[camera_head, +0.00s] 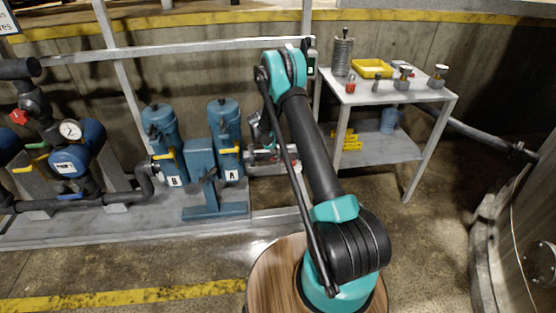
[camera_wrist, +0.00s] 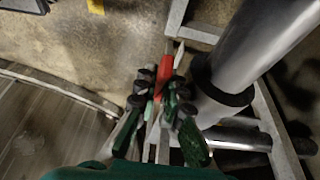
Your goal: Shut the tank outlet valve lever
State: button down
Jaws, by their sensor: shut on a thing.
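A red valve lever (camera_wrist: 165,68) shows in the wrist view, its far end sticking out between the fingertips. My gripper (camera_wrist: 157,93) has green fingers with black joints, and it is shut on the red lever. The rest of the lever and its pivot are hidden behind the fingers. In the head view my gripper (camera_head: 259,140) is mostly hidden behind my arm, just right of blue unit A. The lever cannot be made out clearly there.
A thick silver pipe with a black collar (camera_wrist: 226,88) stands close right of the fingers. Blue units A (camera_head: 226,135) and B (camera_head: 163,140) stand left of my arm. A metal table (camera_head: 415,95) with small parts is at right. Bare floor lies in front.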

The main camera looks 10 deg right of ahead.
jog(key=shift+d+r+y, duration=0.25)
jog(key=shift+r+y, duration=0.2)
jog(key=shift+y, duration=0.25)
jog(key=c, duration=1.6)
grip_release()
jog(key=v, duration=1.2)
jog(key=shift+c, duration=0.7)
